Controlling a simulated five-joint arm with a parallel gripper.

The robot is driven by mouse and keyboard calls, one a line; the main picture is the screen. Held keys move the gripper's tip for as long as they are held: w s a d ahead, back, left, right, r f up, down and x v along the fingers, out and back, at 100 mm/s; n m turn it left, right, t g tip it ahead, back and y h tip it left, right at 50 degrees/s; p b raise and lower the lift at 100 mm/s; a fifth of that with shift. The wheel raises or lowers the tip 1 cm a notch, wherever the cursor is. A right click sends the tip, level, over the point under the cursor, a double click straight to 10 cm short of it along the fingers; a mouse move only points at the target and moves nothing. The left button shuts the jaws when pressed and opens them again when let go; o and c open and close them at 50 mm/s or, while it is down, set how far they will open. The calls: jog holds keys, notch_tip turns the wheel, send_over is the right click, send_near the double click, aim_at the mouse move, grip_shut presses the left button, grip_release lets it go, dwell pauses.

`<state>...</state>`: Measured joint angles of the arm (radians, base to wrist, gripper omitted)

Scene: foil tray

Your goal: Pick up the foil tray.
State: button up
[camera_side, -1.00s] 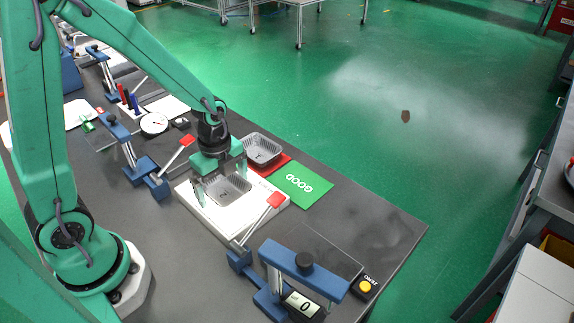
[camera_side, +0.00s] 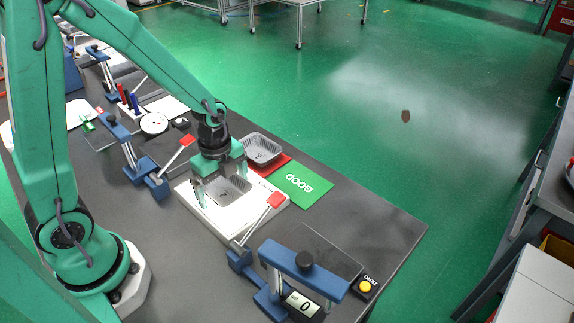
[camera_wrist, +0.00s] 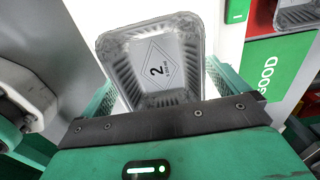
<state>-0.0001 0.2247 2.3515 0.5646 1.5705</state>
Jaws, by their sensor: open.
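The grey foil tray (camera_side: 232,190) sits on a white plate (camera_side: 222,222) in the side view, below my gripper. In the wrist view the foil tray (camera_wrist: 158,68) shows its ribbed walls and a diamond label with a 2 on its floor. My gripper (camera_side: 221,184) is open and points down over the tray, one finger toward each side of it. Its fingers also show at both sides of the tray in the wrist view. The near part of the tray is hidden behind the gripper body there. I cannot tell whether the fingers touch it.
A second foil tray (camera_side: 262,149) sits on a red mat (camera_side: 281,163) just behind, beside a green GOOD mat (camera_side: 303,184). Blue clamp stands with red handles flank the plate. A yellow button (camera_side: 365,286) is at the front right.

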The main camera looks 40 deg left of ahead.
aim_at(224, 193)
jog(key=shift+c, duration=0.5)
jog(key=c, duration=0.7)
jog(key=shift+c, duration=0.2)
jog(key=shift+r, duration=0.85)
notch_tip(224, 193, up, 3)
jog(key=shift+f, duration=0.1)
jog(key=s+d+r, duration=0.2)
jog(key=d, duration=0.1)
jog(key=s+d+r, duration=0.2)
jog(key=d, duration=0.1)
jog(key=s+d+r, duration=0.2)
jog(key=d, duration=0.2)
jog(key=shift+r, duration=0.4)
